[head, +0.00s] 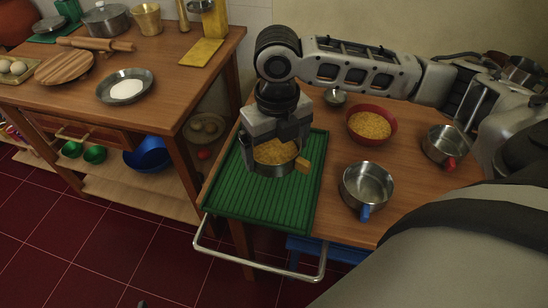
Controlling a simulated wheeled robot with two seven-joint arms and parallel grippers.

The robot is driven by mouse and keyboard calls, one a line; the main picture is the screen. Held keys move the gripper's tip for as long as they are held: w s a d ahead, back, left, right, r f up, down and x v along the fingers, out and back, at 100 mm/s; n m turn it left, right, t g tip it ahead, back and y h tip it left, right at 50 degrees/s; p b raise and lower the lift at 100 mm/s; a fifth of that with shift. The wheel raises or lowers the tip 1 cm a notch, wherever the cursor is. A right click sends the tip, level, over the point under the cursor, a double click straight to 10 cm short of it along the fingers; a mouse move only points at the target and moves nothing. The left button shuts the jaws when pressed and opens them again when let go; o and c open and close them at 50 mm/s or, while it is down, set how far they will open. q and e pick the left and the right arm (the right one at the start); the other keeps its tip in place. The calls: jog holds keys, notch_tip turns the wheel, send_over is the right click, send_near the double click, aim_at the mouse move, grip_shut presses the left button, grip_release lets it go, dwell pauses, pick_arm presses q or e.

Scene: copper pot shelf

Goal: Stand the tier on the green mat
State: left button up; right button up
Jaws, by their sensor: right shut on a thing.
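The tier (273,168) is a round steel container filled with yellow grain, with a tan-yellow tab on its right side. It is upright over the green mat (295,215), a ribbed mat at the left end of the right-hand table. I cannot tell whether its base touches the mat. My right gripper (277,147) comes down from above and is shut on the tier, its fingers hiding parts of the rim. My left gripper is not in view.
Right of the mat stand a steel container with a blue tab (367,183), one with a red tab (446,146) and a red bowl of yellow grain (371,124). A metal rail (260,262) runs along the front edge. The mat's front part is clear.

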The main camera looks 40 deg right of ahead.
aim_at(274, 143)
jog(key=w+f, duration=0.1)
jog(key=w+d+f, duration=0.1)
jog(key=f, duration=0.1)
jog(key=w+d+f, duration=0.1)
jog(key=f, duration=0.1)
jog(key=shift+w+f, duration=0.1)
jog(key=shift+w, duration=0.2)
jog(key=shift+w+d+f+b, duration=0.15)
jog(key=shift+f+b, duration=0.15)
jog(key=shift+f, duration=1.45)
jog(key=shift+f, duration=0.15)
jog(key=o, duration=0.7)
notch_tip(274, 143, up, 12)
jog(key=shift+r+p, duration=0.2)
jog(key=shift+p, duration=0.3)
